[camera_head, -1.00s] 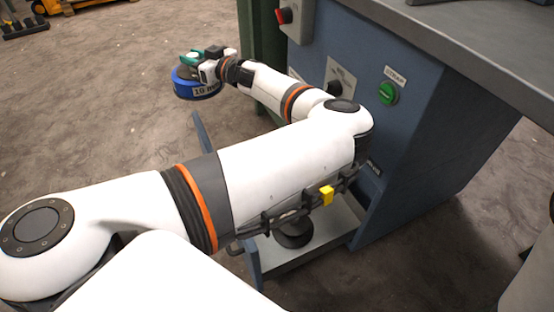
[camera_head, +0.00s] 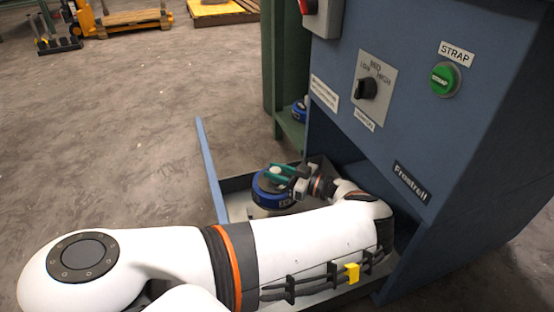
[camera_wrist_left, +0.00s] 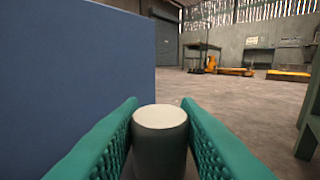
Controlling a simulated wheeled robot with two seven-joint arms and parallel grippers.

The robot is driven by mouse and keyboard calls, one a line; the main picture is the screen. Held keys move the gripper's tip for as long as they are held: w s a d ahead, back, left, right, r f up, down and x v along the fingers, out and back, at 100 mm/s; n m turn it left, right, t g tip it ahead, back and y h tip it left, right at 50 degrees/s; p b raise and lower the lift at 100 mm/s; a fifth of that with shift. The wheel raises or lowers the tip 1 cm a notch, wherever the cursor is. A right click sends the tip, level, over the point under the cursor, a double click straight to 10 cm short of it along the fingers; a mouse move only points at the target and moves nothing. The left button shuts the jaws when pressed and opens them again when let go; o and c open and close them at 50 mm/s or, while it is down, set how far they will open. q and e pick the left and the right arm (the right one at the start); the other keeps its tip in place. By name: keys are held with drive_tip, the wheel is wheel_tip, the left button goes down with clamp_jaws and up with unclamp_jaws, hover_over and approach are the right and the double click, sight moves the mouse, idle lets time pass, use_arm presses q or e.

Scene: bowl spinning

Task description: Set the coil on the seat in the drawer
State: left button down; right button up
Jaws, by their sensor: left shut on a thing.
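The coil (camera_head: 272,196), dark with a blue band and a white label, is at the open drawer (camera_head: 209,170) in the head view. My left gripper (camera_head: 279,172) has its teal fingers shut on the pale-topped knob of the coil. In the left wrist view the knob (camera_wrist_left: 160,130) stands upright between the two fingers (camera_wrist_left: 160,145). The seat is hidden by the coil and my left arm, so I cannot tell whether the coil touches it. My right gripper is not in view.
The blue machine cabinet (camera_head: 440,130) rises right behind the drawer, with a dial (camera_head: 367,88) and a green strap button (camera_head: 445,79). A green rack (camera_head: 284,80) stands behind, with another blue-banded coil (camera_head: 299,110) on it.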

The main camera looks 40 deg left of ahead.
use_arm(q)
wheel_tip(320, 180, down, 8)
drive_tip(key=b, duration=0.5)
drive_tip(key=shift+b, duration=0.4)
drive_tip(key=shift+w+r, duration=0.1)
drive_tip(key=shift+r, duration=0.1)
drive_tip(key=shift+f, duration=0.1)
drive_tip(key=shift+f, duration=0.15)
drive_tip(key=c, duration=1.1)
unclamp_jaws()
